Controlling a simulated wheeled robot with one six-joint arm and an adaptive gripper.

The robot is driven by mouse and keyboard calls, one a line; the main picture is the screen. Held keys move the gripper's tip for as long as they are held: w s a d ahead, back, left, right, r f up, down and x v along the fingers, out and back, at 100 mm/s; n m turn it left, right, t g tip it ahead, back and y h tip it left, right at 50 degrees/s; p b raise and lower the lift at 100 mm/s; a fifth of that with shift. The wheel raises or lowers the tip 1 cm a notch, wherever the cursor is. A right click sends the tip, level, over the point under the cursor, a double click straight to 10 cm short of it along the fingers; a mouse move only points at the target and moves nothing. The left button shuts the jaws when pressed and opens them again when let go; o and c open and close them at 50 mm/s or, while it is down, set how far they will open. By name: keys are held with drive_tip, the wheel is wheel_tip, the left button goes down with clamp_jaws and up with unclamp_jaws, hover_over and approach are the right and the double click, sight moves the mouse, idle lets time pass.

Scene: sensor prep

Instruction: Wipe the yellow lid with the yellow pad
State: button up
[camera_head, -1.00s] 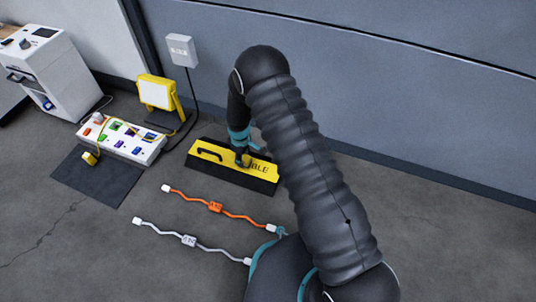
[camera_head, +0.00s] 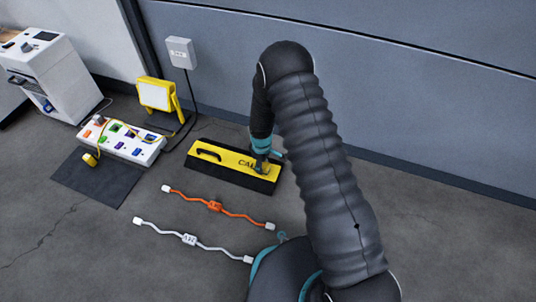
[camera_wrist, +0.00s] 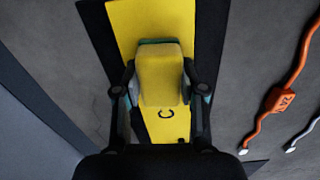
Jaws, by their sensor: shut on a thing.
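The yellow lid (camera_head: 229,160) lies on a long black case (camera_head: 228,177) on the floor. It has a black handle at its left end and black lettering, partly covered by my gripper. My gripper (camera_head: 260,165) points down over the right part of the lid. In the wrist view the yellow pad (camera_wrist: 160,82) is held between my gripper's two fingers (camera_wrist: 160,88), with the lid (camera_wrist: 122,28) behind it. The pad is at or just above the lid; I cannot tell if it touches. In the head view the pad is mostly hidden by my gripper.
An orange cable (camera_head: 216,206) and a white cable (camera_head: 190,239) lie in front of the case. The wall (camera_head: 400,110) is close behind.

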drive_tip(key=shift+s+d, duration=0.35)
drive_tip(key=shift+d, duration=0.4)
wheel_tip(320, 180, up, 3)
drive_tip(key=shift+a+f+p, duration=0.1)
drive_tip(key=shift+p, duration=0.45)
wheel_tip(320, 180, up, 2)
drive_tip(key=shift+r+p, duration=0.1)
drive_tip(key=shift+p, duration=0.45)
drive_tip(key=shift+r+p, duration=0.8)
drive_tip(key=shift+r, duration=0.8)
